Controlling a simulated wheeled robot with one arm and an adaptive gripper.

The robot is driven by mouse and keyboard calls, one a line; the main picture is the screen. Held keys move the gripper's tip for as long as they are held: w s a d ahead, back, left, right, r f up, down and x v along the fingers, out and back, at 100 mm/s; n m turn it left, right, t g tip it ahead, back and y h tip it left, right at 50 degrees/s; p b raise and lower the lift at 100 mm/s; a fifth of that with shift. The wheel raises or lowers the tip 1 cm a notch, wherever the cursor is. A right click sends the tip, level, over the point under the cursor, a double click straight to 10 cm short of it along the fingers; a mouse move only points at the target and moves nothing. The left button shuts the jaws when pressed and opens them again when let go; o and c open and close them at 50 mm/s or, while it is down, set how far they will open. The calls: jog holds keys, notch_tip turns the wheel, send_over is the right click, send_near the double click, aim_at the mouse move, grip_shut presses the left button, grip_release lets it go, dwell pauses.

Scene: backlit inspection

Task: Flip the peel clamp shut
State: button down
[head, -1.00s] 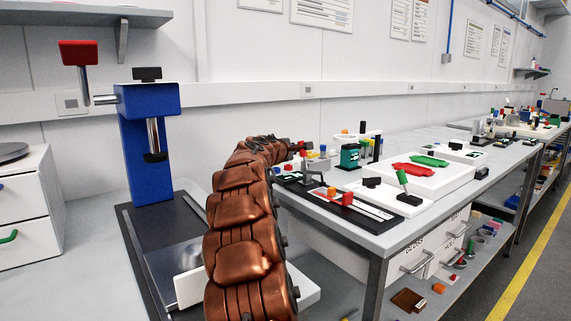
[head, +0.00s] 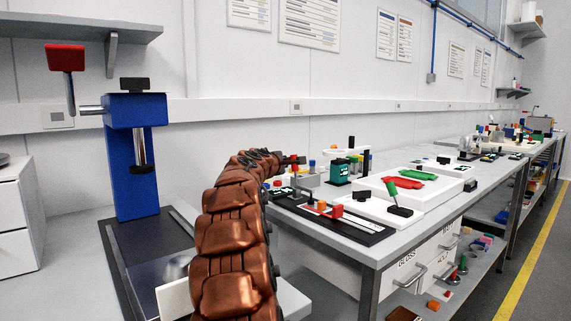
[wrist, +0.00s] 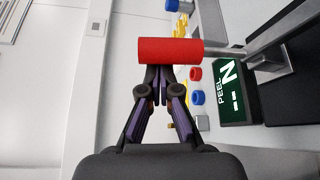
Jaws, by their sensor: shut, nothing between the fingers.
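My gripper (wrist: 160,72) is shut and empty in the wrist view, its fingertips together just behind a red cylinder-shaped grip (wrist: 170,51). The grip lies across the view beyond the tips; whether they touch it I cannot tell. It looks like the clamp's handle, but its link to the clamp is not clear. A dark green display box (wrist: 232,97) marked PEEL N stands to the right of the fingers, with a grey metal bar beside it. In the head view the display box (head: 340,172) stands just right of my gripper (head: 300,160); the clamp is small and partly hidden there.
A black board with a red block (head: 337,211) and a white base with a green lever (head: 391,190) stand nearer the bench's front. A blue press (head: 138,160) stands left of my arm.

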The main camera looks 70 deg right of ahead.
jog(key=a+r, duration=0.1)
jog(key=a, duration=1)
jog(key=shift+w+a+r, duration=0.35)
jog(key=shift+w+a, duration=0.05)
dwell(0.3)
